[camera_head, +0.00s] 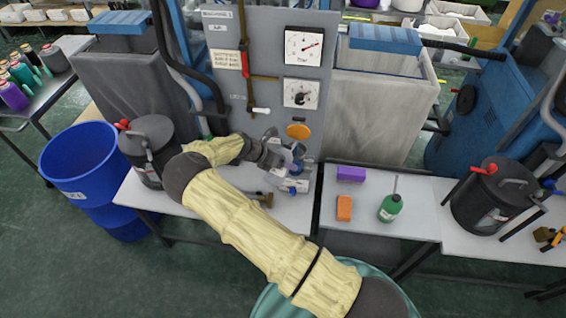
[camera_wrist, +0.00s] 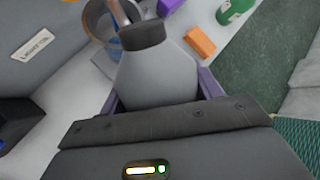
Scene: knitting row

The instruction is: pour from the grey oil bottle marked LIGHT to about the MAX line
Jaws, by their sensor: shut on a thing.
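My gripper (camera_head: 284,158) is at the front of the grey machine panel, partly hidden by my arm in the head view. In the wrist view its two purple fingers (camera_wrist: 158,92) are shut around a grey bottle (camera_wrist: 158,70) with a dark collar and a narrow spout. The spout points away from me, over or beside a clear round cup (camera_wrist: 100,22) with something blue at it. I cannot tell whether oil flows, and neither a LIGHT mark nor a MAX line is readable. In the head view the bottle is small and hard to separate from the gripper.
A purple block (camera_head: 351,174), an orange block (camera_head: 344,208) and a green bottle (camera_head: 390,208) stand on the right table. Dark lidded cans stand at left (camera_head: 147,140) and right (camera_head: 495,195). A blue bin (camera_head: 82,170) is at left. A wooden-handled tool (camera_head: 262,199) lies near my arm.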

